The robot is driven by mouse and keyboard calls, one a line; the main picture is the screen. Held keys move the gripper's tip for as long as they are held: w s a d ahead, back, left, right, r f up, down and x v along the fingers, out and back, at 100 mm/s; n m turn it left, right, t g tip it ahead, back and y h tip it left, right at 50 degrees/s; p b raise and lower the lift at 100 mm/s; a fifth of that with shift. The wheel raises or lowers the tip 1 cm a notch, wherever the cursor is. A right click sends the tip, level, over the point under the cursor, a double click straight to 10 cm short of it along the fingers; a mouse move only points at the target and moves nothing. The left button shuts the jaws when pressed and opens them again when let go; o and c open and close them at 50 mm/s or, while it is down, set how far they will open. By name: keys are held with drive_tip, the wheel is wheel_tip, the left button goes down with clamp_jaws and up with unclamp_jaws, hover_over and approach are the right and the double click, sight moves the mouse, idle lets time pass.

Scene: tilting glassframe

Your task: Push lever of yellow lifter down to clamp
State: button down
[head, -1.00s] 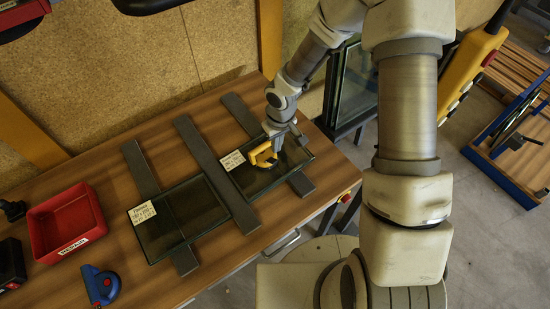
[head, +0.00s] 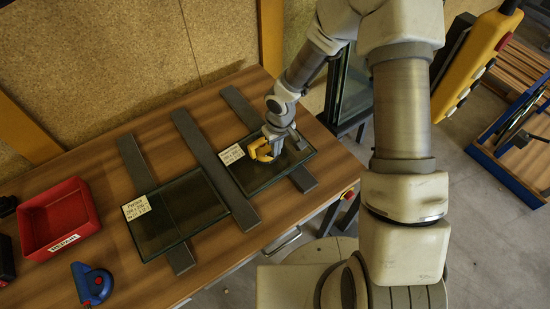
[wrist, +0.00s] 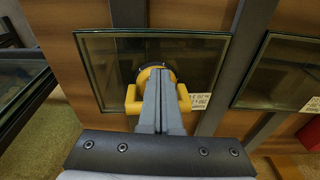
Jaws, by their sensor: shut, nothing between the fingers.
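The yellow lifter (head: 260,150) sits on the right glass pane (head: 284,170). In the wrist view its yellow handle (wrist: 184,98) shows on both sides of my fingers, with a dark round part behind. My gripper (head: 271,134) is over the lifter, at or very close to it. In the wrist view my gripper (wrist: 160,75) is shut, its two fingers side by side with nothing between them. The fingers cover the middle of the lifter. I cannot make out the lever or its position, nor whether the fingers touch it.
A second glass pane (head: 180,214) lies to the left, on dark bars (head: 205,155) across the wooden table (head: 80,180). A red bin (head: 60,215) and a blue tool (head: 92,284) are at the left. Upright framed glass (head: 350,90) stands beyond the table's right end.

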sight(281, 175)
drive_tip(key=shift+f, duration=0.3)
wheel_tip(281, 175, down, 4)
drive_tip(key=b, duration=0.4)
drive_tip(key=shift+f, duration=0.15)
drive_tip(key=shift+r, duration=0.4)
drive_tip(key=shift+s+d+r, duration=0.25)
drive_tip(key=shift+s+d, duration=0.15)
drive_tip(key=shift+s, duration=0.25)
drive_tip(key=shift+s+d+r, duration=0.25)
drive_tip(key=shift+s+d, duration=0.15)
drive_tip(key=shift+s, duration=0.25)
wheel_tip(281, 175, up, 17)
drive_tip(key=s+p, duration=0.1)
drive_tip(key=p, duration=0.2)
drive_tip(key=shift+s+d+r, duration=0.15)
drive_tip(key=shift+s+d, duration=0.1)
drive_tip(key=shift+d, duration=0.15)
